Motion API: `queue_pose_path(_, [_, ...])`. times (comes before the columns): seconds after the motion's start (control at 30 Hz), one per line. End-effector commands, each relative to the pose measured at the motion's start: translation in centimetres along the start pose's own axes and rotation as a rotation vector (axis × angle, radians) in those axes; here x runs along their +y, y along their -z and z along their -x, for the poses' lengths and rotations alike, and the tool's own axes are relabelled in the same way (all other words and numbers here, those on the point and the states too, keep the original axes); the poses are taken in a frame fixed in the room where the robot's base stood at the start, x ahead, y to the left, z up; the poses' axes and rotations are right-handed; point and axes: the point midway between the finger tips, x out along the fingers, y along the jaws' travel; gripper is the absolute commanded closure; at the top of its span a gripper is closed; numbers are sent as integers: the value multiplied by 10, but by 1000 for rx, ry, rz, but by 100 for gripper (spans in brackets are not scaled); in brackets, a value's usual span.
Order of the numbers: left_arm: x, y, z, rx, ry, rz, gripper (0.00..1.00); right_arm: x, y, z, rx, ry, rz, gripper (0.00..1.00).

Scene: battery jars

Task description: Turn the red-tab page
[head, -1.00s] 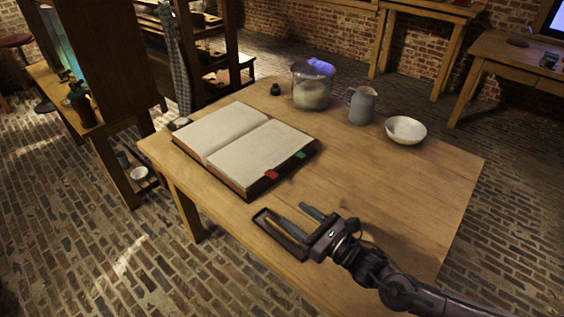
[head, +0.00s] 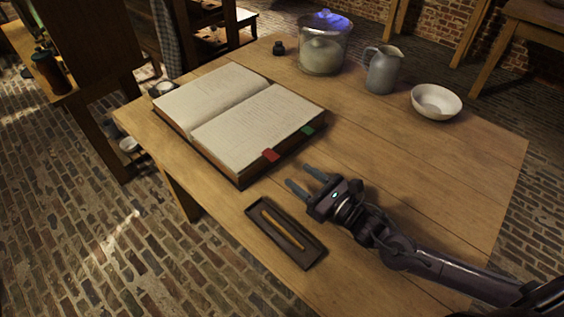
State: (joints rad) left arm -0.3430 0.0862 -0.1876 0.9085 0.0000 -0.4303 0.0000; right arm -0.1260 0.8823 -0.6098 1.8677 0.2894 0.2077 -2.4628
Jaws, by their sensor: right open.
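A thick open book (head: 235,118) with cream, written pages lies on the left part of the wooden table. A red tab (head: 270,155) sticks out from its near right page edge. A green tab (head: 307,130) sticks out further right along the same edge. My right gripper (head: 305,178) is open and empty, just right of and nearer than the red tab, apart from the book. Its fingers point left toward the book. My left gripper is not in view.
A dark tray (head: 311,250) with a thin pencil-like stick (head: 284,230) lies at the table's near edge. A glass jar (head: 323,52), a grey jug (head: 383,70), a white bowl (head: 436,100) and a small dark pot (head: 278,48) stand at the back. The table's right part is clear.

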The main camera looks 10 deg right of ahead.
Motion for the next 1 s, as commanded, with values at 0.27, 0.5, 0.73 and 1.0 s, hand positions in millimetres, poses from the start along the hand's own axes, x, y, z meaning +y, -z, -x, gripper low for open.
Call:
queue_pose_path(0.27, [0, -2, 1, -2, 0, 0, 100, 0, -2, -42, -5, 2, -1, 51])
queue_pose_path(0.5, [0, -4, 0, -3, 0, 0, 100, 0, -1, -70, -2, 1, -1, 51])
queue_pose_path(0.73, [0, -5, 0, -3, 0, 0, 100, 0, 0, -75, 0, -1, 0, 51])
queue_pose_path(1.0, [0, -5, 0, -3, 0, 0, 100, 0, 0, -75, 0, 0, 0, 71])
